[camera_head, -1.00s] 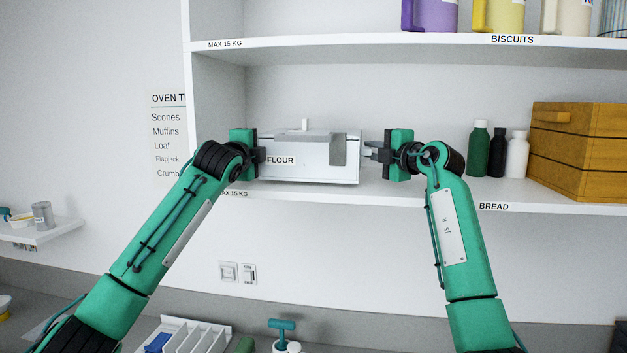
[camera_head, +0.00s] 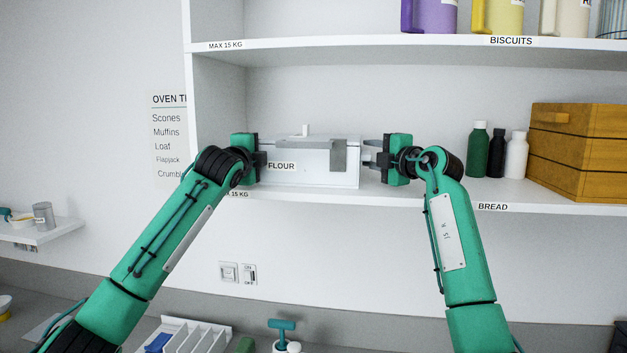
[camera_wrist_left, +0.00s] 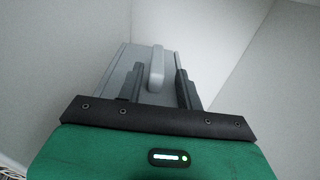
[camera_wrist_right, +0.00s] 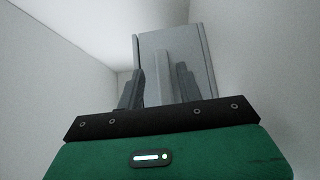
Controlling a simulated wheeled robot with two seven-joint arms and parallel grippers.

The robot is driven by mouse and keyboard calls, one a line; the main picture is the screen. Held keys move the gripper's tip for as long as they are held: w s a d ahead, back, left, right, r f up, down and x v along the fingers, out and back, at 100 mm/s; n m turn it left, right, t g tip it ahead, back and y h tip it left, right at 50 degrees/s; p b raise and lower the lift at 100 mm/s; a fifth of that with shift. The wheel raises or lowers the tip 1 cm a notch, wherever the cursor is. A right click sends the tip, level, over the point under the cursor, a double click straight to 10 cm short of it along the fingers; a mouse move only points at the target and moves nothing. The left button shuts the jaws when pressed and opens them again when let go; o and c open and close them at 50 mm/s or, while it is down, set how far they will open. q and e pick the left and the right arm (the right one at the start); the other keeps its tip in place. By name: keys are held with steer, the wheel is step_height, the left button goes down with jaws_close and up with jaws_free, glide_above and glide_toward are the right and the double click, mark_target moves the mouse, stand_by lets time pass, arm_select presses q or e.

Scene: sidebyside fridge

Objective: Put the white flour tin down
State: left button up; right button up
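The white flour tin (camera_head: 313,175), labelled FLOUR, is upright in the left end of the middle shelf and looks to rest on its board. A grey strip hangs over its lid and front. My left gripper (camera_head: 262,165) is at its left end, and my right gripper (camera_head: 371,156) at its right end. In the left wrist view, the fingers (camera_wrist_left: 158,88) stand apart with a pale handle (camera_wrist_left: 157,66) between them. In the right wrist view, the fingers (camera_wrist_right: 163,88) also stand apart, either side of a handle (camera_wrist_right: 163,72), with gaps. The fingertip contacts are hidden.
The middle shelf (camera_head: 430,196) has free room right of my right gripper. Beyond are a green bottle (camera_head: 478,150), a black bottle (camera_head: 496,155), a white bottle (camera_head: 516,155) and a wooden bread box (camera_head: 580,150). The upper shelf (camera_head: 350,47) lies above; the left side wall (camera_head: 217,110) is close.

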arm_select(q)
steer(key=shift+w+a+f, duration=0.1)
steer(key=shift+f, duration=0.05)
arm_select(e)
steer(key=shift+w+f, duration=0.15)
arm_select(q)
steer(key=shift+s, duration=0.2)
arm_select(e)
steer(key=shift+d, duration=0.1)
arm_select(q)
steer(key=s+a, duration=0.2)
steer(key=s, duration=0.9)
steer(key=shift+s, duration=0.2)
arm_select(e)
steer(key=v, duration=1.2)
arm_select(q)
steer(key=shift+a, duration=0.1)
